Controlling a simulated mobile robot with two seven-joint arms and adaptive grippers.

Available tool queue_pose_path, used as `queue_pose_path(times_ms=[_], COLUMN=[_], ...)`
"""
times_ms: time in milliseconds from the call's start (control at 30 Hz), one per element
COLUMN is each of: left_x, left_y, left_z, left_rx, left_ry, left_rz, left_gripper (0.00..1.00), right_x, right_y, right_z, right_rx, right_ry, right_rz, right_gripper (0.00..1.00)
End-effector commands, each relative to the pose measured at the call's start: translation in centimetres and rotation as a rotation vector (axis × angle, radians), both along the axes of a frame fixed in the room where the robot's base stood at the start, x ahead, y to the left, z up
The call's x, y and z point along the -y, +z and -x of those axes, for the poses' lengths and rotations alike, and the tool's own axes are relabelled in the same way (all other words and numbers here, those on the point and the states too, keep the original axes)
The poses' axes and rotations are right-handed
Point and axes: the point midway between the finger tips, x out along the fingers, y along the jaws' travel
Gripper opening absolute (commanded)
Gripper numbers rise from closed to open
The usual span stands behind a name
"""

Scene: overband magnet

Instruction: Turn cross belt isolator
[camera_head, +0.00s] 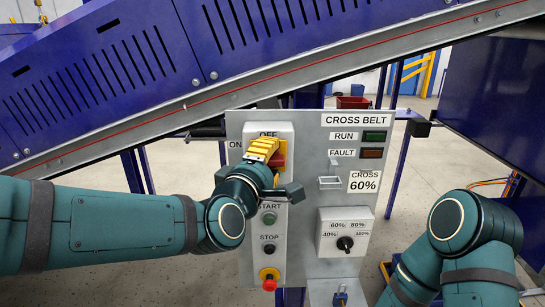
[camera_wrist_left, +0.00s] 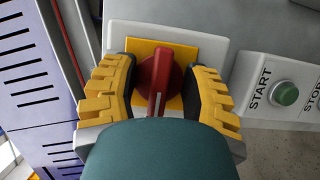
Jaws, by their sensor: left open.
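The cross belt isolator is a red rotary handle (camera_wrist_left: 160,76) on a yellow plate (camera_wrist_left: 190,54) at the top of the control panel's left column. In the head view only part of the red handle (camera_head: 281,160) shows, below the OFF label and right of the ON label. My left gripper (camera_head: 266,150) covers the rest. In the wrist view my left gripper (camera_wrist_left: 165,68) is open, with one yellow-padded finger on each side of the handle. Gaps show between the fingers and the handle. Of my right arm, only links show; its gripper is out of view.
The grey CROSS BELT panel (camera_head: 305,190) carries a green START button (camera_head: 269,219), a black STOP button (camera_head: 269,249), a red emergency stop (camera_head: 269,279) and a speed selector (camera_head: 345,243). A sloping blue conveyor (camera_head: 110,70) runs just above the panel.

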Motion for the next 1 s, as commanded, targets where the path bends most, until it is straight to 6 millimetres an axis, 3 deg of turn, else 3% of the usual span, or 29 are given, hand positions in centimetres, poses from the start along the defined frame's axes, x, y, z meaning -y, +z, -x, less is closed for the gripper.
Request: queue_pose_path(times_ms=[167,200,300,333,767,1000], left_x=[0.0,0.0,0.0,0.0,0.0,0.0], left_y=[0.0,0.0,0.0,0.0,0.1,0.4], left_z=[0.0,0.0,0.0,0.0,0.0,0.0], left_rx=[0.0,0.0,0.0,0.0,0.0,0.001], left_ry=[0.0,0.0,0.0,0.0,0.0,0.0], left_rz=[0.0,0.0,0.0,0.0,-0.014,-0.111], left_gripper=[0.45,0.41,0.06,0.0,0.0,0.0], right_x=[0.0,0.0,0.0,0.0,0.0,0.0], right_y=[0.0,0.0,0.0,0.0,0.2,1.5], right_z=[0.0,0.0,0.0,0.0,0.0,0.3], right_rx=[-0.001,0.0,0.0,0.0,-0.001,-0.006], right_ry=[0.0,0.0,0.0,0.0,0.0,0.001], right_rz=[0.0,0.0,0.0,0.0,0.0,-0.001], right_gripper=[0.47,0.47,0.47,0.47,0.47,0.47])
